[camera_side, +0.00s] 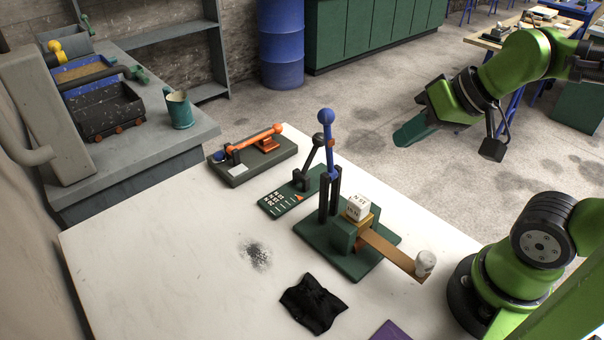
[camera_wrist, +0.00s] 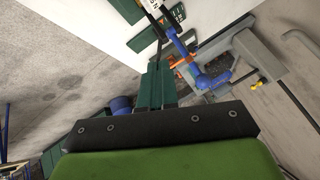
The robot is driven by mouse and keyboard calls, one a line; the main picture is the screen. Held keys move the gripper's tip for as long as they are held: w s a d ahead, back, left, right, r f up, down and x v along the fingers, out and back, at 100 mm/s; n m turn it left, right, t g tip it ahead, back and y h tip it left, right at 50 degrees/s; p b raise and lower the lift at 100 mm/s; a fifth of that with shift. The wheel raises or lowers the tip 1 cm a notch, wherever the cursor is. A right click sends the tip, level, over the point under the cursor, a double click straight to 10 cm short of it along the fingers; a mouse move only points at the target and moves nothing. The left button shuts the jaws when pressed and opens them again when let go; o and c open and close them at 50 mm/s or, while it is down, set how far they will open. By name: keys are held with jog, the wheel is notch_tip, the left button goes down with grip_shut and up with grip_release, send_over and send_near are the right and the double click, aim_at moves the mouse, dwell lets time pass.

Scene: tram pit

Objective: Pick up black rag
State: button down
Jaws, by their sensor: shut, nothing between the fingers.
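The black rag (camera_side: 313,304) lies crumpled and flat on the white tabletop (camera_side: 170,245), near its front edge in the side view. It does not show in the wrist view. My gripper (camera_side: 402,136) is raised in the air at the upper right of the side view, well apart from the rag. Its teal fingers are together with nothing between them; they also show in the wrist view (camera_wrist: 158,72).
A green stand with a blue-knobbed lever (camera_side: 326,150) and a white block (camera_side: 356,207) stands behind the rag. A brown strip (camera_side: 392,252) juts right. A purple item (camera_side: 390,331) lies right of the rag. Left of the rag, the tabletop is clear except a dark smudge.

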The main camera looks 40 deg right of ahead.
jog(key=c, duration=0.7)
grip_release()
jog(key=n+g+h, duration=0.2)
jog(key=n+g, duration=0.3)
jog(key=g, duration=0.4)
send_over(313, 293)
jog(key=w, duration=0.1)
jog(key=f, duration=1.7)
jog(key=shift+a, duration=0.4)
jog(key=shift+s+d+f, duration=0.15)
jog(key=shift+f, duration=0.75)
jog(key=shift+s+d+f, duration=0.1)
jog(key=shift+f, duration=0.75)
jog(key=shift+s+d+f, duration=0.15)
jog(key=shift+f, duration=0.75)
